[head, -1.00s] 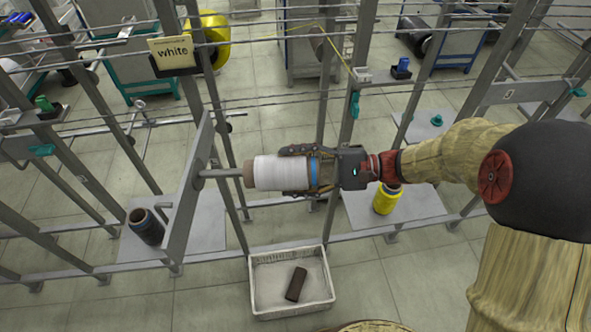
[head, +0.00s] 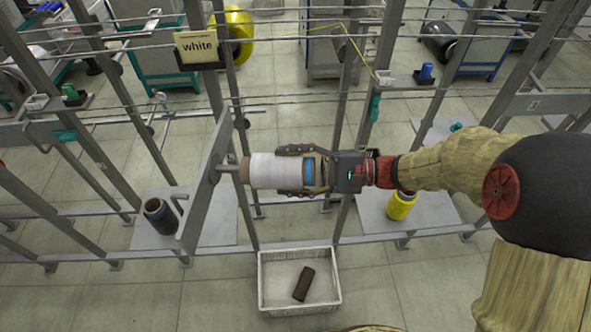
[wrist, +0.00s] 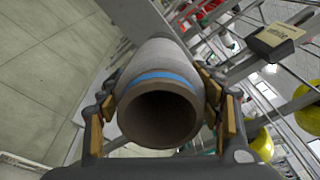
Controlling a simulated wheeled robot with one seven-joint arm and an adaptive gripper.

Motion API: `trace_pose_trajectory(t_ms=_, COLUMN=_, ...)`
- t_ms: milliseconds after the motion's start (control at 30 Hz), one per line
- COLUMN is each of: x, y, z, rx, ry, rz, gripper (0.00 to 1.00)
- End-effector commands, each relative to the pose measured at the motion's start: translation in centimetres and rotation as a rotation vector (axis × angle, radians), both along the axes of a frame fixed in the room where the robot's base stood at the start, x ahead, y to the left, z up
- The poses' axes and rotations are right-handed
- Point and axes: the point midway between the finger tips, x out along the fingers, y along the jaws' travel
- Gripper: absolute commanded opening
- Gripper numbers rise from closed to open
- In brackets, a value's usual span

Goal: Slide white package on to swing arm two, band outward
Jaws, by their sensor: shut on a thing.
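The white package (head: 272,171) lies level, a white yarn body on a brown tube. Its blue band (head: 309,171) is at the end towards my gripper, away from the swing arm (head: 203,180). My gripper (head: 285,171) is shut on the package, one finger above and one below. The peg (head: 228,168) of the swing arm runs into the tube's left end; only a short length shows bare. In the wrist view the blue band (wrist: 160,76) and open tube mouth (wrist: 157,116) face the camera between the fingers. The peg's tip inside is hidden.
A "white" sign (head: 197,46) is on the frame above. A dark package (head: 159,216) and a yellow package (head: 401,205) stand on plates to either side. A white crate (head: 272,301) on the floor holds a brown tube (head: 303,284). Rails and posts surround my arm.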

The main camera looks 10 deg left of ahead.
Motion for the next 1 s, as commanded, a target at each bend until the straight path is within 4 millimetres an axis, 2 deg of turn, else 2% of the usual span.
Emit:
trace_pose_trajectory(t_ms=200, x=-0.1, y=1.2, z=-0.1, rx=-0.001, ry=0.000, rz=0.001, gripper=0.32)
trace_pose_trajectory(t_ms=667, x=-0.1, y=1.6, z=-0.1, rx=0.000, ry=0.000, rz=0.001, gripper=0.32)
trace_pose_trajectory(t_ms=1000, x=-0.3, y=3.7, z=-0.3, rx=0.000, ry=0.000, rz=0.001, gripper=0.32)
